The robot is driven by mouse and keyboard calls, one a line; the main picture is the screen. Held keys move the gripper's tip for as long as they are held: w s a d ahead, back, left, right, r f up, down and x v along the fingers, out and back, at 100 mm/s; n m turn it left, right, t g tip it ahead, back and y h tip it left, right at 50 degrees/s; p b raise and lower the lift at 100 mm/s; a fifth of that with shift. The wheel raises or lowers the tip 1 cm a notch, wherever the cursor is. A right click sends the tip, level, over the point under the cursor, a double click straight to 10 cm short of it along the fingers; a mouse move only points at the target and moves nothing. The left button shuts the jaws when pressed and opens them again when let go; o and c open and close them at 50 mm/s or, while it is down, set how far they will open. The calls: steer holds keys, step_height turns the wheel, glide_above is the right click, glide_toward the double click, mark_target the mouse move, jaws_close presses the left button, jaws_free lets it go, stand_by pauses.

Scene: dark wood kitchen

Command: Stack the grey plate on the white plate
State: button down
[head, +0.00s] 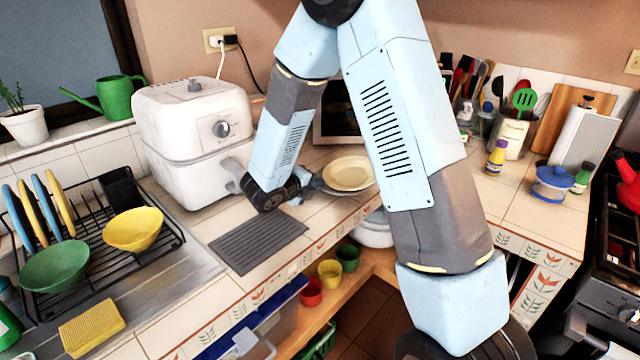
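A round cream-white plate (349,172) is on the tiled counter in the middle of the head view, partly behind my arm. My gripper (312,184) is at the plate's left edge, low over the counter. Its fingers are small and dark here, and I cannot tell whether they touch the plate or hold anything. A thin greyish edge shows by the fingers and under the plate's near left rim. I cannot tell whether it is a grey plate or part of my gripper. No other grey plate is clearly visible; my arm hides part of the counter.
A dark ridged mat (258,241) lies in front of the white air fryer (196,135). A dish rack (88,243) with bowls and upright plates stands left. White dishware (374,232) and colored cups (329,272) sit on the shelf below.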

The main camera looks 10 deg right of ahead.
steer(key=shift+f, duration=0.2)
steer(key=c, duration=1.3)
jaws_free()
